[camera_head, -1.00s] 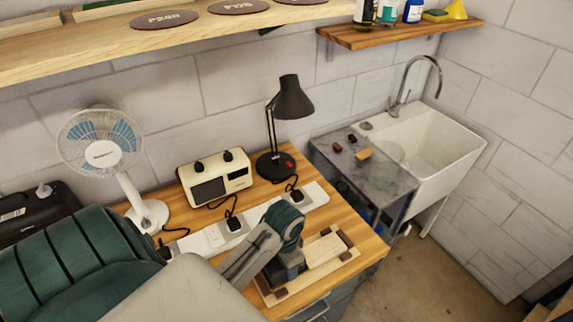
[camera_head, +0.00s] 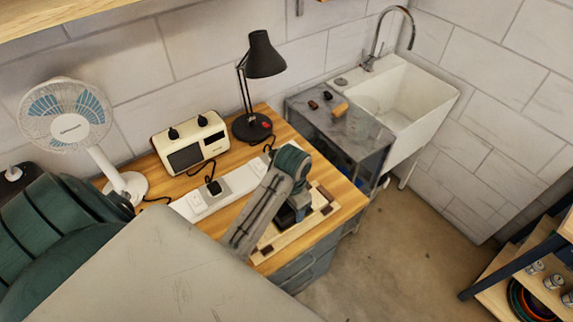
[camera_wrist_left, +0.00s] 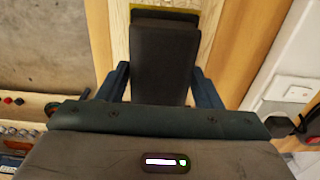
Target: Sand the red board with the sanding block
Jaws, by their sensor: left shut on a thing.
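My left gripper (camera_head: 292,213) is low over the wooden fixture on the bench in the head view. In the left wrist view its two dark fingers (camera_wrist_left: 160,84) are shut on a dark block, the sanding block (camera_wrist_left: 165,50), with a thin yellowish edge at its far end. The block lies over a pale wood-grained surface, seemingly the board (camera_wrist_left: 213,28); no red shows on it. In the head view the fixture (camera_head: 276,244) has dark brown corner pieces, and my arm hides much of it. Block-to-board contact cannot be told. My right gripper is not in view.
A white power strip (camera_head: 187,208), a cream radio (camera_head: 190,143), a black lamp (camera_head: 262,55) and a fan (camera_head: 66,118) stand behind on the bench. A sink (camera_head: 415,100) is beyond its right end. Open floor (camera_head: 400,255) lies to the right.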

